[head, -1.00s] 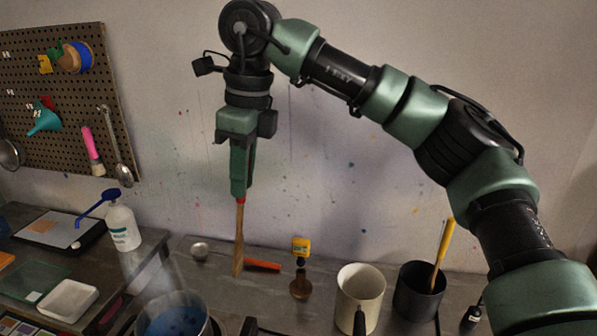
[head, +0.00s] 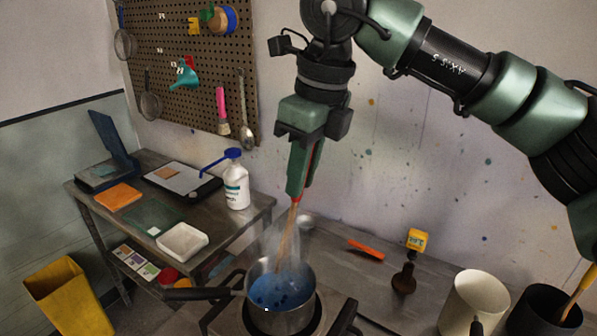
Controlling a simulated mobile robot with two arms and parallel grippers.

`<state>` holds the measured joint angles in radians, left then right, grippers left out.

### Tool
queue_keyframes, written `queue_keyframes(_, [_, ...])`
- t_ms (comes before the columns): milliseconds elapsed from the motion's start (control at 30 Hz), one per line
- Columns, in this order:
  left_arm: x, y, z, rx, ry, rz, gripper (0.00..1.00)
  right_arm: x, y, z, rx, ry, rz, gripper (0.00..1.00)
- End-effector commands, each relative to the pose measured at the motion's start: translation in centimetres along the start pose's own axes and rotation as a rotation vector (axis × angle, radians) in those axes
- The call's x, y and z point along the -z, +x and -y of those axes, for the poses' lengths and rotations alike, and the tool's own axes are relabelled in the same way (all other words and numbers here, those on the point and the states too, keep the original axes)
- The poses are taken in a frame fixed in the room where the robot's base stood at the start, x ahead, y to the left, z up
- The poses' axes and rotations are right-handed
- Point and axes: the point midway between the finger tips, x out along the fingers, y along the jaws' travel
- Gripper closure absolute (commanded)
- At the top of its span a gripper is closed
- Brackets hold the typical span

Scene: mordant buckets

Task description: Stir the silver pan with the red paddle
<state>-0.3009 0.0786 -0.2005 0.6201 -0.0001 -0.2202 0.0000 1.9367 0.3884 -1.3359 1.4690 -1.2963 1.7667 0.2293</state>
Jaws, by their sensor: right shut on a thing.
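The silver pan (head: 293,321) sits on a stove at the bottom middle of the head view. It holds blue liquid with darker lumps, and steam rises from it. My right gripper (head: 297,194) points down above the pan, shut on the red top of the paddle (head: 286,236). The paddle has a wooden shaft and hangs slightly tilted, its lower end to the left. That end overlaps the pan's opening; steam blurs it, and I cannot tell whether it touches the liquid. My left gripper is not in view.
The pan's dark handle (head: 203,294) sticks out left. A white bottle (head: 236,186) and white tray (head: 183,241) stand on the left table. An orange-handled tool (head: 366,249), brown bottle (head: 404,280), cream pot (head: 470,302) and black pot (head: 538,312) are on the right.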

Motion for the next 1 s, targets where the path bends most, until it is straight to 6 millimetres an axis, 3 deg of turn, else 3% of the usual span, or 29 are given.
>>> queue_keyframes(200, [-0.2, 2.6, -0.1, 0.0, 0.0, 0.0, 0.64, 1.3, 2.4, 0.1, 0.001, 0.001, 0.002, 1.0])
queue_keyframes(1000, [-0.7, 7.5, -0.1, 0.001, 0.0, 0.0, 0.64, 1.2, 10.2, 0.0, -0.001, -0.001, -0.001, 1.0])
